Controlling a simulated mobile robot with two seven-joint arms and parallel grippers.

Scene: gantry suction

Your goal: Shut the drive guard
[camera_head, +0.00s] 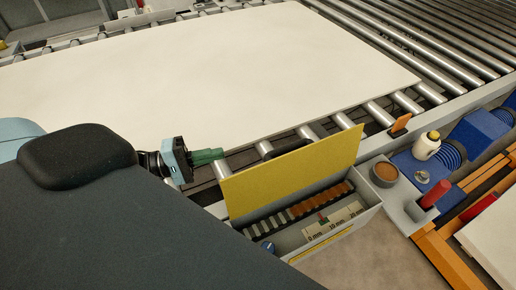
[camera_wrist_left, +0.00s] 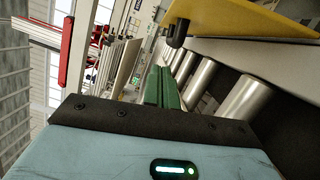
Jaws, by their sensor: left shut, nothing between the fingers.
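The drive guard (camera_head: 290,172) is a yellow panel that stands raised along the back edge of a grey housing (camera_head: 340,226). The housing is open at the top, with a chain and a millimetre scale showing inside. A black handle (camera_head: 285,147) shows at the guard's far side. My left gripper (camera_head: 215,154), with green fingers, is shut and empty. It is just left of the guard, on its far side near the rollers, and appears apart from it. In the left wrist view the green fingers (camera_wrist_left: 162,88) point toward the rollers, with the yellow guard (camera_wrist_left: 235,18) above right.
A large white board (camera_head: 220,70) lies on the roller conveyor (camera_head: 430,40) behind. Right of the housing are a brown-filled cup (camera_head: 384,173), a white bottle (camera_head: 426,146), a red-handled post (camera_head: 432,195) and a blue motor (camera_head: 480,132). The floor in front of the housing is clear.

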